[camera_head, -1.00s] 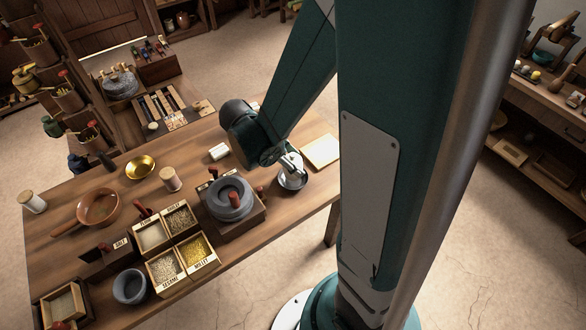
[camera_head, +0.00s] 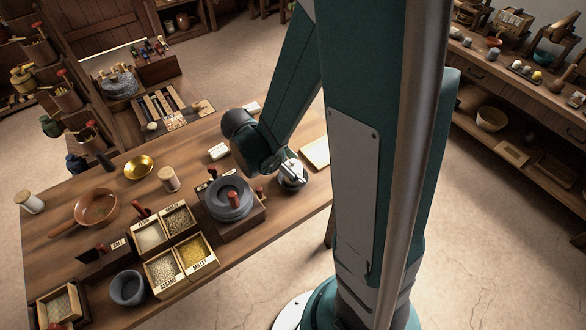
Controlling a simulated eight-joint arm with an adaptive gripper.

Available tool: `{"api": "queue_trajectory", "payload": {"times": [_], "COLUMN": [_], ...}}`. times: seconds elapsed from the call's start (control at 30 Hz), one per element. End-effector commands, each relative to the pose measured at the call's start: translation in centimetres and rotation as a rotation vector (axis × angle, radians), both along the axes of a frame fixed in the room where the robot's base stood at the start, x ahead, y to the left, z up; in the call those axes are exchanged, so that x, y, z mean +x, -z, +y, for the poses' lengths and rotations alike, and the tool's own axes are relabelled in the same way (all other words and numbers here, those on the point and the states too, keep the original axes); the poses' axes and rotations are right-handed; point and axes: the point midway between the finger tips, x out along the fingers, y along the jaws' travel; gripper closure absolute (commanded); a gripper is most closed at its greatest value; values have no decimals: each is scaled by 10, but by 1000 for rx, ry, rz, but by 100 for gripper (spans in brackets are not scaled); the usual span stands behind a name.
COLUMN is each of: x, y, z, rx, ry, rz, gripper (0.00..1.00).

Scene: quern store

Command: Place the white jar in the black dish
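A white cylindrical jar (camera_head: 30,203) with a brownish end stands at the left edge of the wooden table. A similar pale jar (camera_head: 169,180) with a pinkish-brown top stands near the middle; I cannot tell which one is the task's white jar. My gripper (camera_head: 292,172) points down at the table's right part, over a small round dark dish (camera_head: 293,185), which it partly covers. Whether they touch is unclear. The fingers are too small and hidden to tell if they are open, or if anything is between them.
A stone quern (camera_head: 229,197) stands just left of my gripper, with a pale board (camera_head: 316,152) to its right. Grain boxes (camera_head: 181,255), a grey bowl (camera_head: 129,288), a brown pan (camera_head: 96,206) and a brass bowl (camera_head: 139,167) occupy the left and front.

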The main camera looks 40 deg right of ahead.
Motion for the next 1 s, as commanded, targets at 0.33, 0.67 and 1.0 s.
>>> {"api": "queue_trajectory", "payload": {"times": [0.33,0.67,1.0], "x": [0,2,6], "y": [-1,-17,-60], "z": [0,7,31], "rx": [0,0,0], "ry": [0,-1,-2], "rz": [0,0,0], "gripper": [45,45,45]}}
